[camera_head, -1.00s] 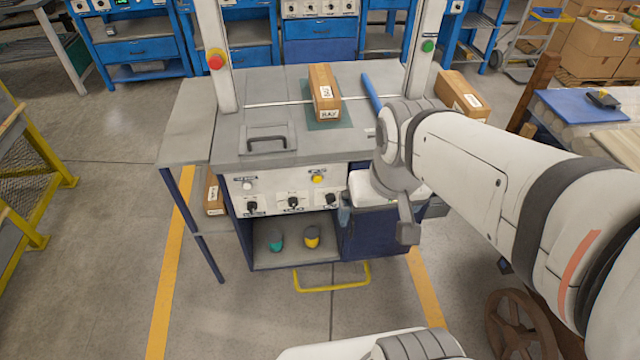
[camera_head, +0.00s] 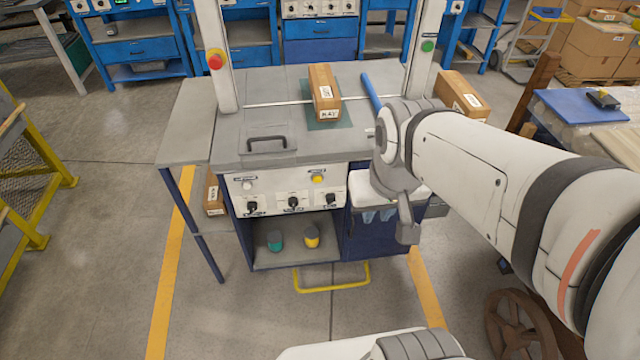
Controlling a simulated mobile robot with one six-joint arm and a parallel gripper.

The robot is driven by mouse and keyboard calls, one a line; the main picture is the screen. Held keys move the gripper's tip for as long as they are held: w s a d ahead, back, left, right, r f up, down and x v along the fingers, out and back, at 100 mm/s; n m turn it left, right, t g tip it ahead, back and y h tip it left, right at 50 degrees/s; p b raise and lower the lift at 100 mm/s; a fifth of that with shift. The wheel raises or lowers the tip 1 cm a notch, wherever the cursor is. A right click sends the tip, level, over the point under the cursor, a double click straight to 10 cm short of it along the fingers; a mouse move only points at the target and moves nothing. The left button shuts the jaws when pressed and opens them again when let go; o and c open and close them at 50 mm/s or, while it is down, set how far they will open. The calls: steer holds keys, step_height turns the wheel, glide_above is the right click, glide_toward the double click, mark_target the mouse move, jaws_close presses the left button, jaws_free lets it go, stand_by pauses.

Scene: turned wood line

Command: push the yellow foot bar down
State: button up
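The yellow foot bar (camera_head: 333,288) is a thin U-shaped bar low at the front of the blue workstation, just above the floor. It stands out toward me, and no part of my arm touches it. My gripper (camera_head: 378,217) hangs from the white wrist in front of the right side of the workstation, above and to the right of the bar. Its two small fingers are close together, with nothing seen between them. A grey wrist part hides some of the gripper's right side.
The workstation top (camera_head: 215,150) carries a labelled box (camera_head: 323,88). Under the control panel (camera_head: 290,192), an open shelf holds a green-topped item (camera_head: 275,240) and a yellow-topped one (camera_head: 311,236). A brown handwheel (camera_head: 515,325) is at lower right.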

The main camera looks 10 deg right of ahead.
jaws_close()
stand_by(0.6)
